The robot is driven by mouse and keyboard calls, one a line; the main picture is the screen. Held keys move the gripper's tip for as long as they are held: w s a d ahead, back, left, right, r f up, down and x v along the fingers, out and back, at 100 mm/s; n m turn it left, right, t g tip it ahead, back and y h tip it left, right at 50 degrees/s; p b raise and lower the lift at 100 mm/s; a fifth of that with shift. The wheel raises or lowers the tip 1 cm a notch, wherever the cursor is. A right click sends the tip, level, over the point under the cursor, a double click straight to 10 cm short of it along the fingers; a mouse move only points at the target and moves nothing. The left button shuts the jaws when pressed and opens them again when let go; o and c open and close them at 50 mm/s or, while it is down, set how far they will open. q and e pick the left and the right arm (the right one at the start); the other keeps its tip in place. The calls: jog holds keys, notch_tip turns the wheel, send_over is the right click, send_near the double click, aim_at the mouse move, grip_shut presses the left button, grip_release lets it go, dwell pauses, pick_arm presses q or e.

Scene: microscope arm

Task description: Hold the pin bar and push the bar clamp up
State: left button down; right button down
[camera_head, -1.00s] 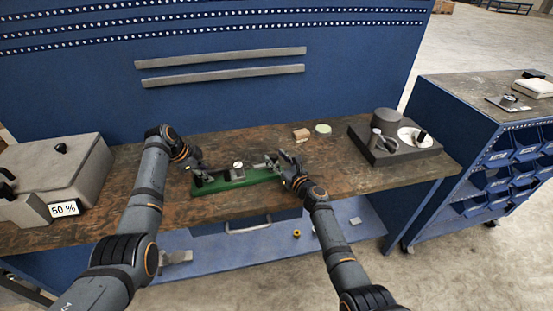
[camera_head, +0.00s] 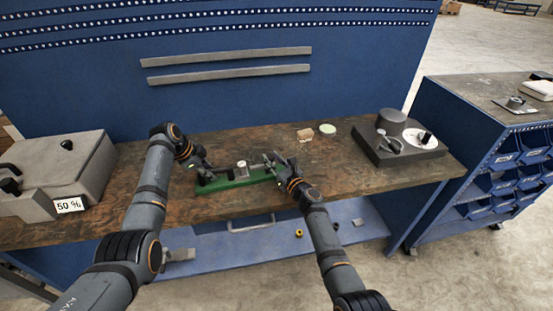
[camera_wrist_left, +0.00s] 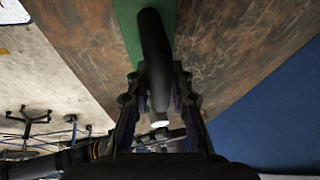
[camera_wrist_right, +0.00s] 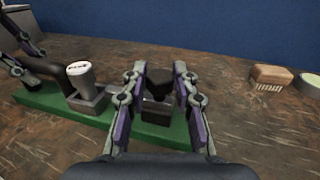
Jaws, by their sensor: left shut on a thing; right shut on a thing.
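A narrow green base (camera_head: 235,182) lies on the wooden bench; it also shows in the right wrist view (camera_wrist_right: 60,112). My left gripper (camera_head: 200,165) is shut on a dark, curved bar (camera_wrist_left: 155,55) at the base's left end. My right gripper (camera_head: 273,160) is at the base's right end, with its fingers on either side of a dark upright piece (camera_wrist_right: 158,86) on a small block, and is shut on it. A pale cylinder (camera_wrist_right: 80,73) stands in a grey block between the grippers. I cannot tell which dark part is the pin bar and which the bar clamp.
A small wooden brush (camera_head: 306,135) and a round pale green dish (camera_head: 326,129) lie behind the base. A dark fixture (camera_head: 400,150) stands at right. A grey box (camera_head: 70,165) with a "50 %" label stands at left. Bench front is clear.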

jog(key=c, duration=1)
grip_release()
jog(key=shift+d, duration=0.1)
jog(key=v, duration=1.2)
jog(key=shift+w, duration=0.1)
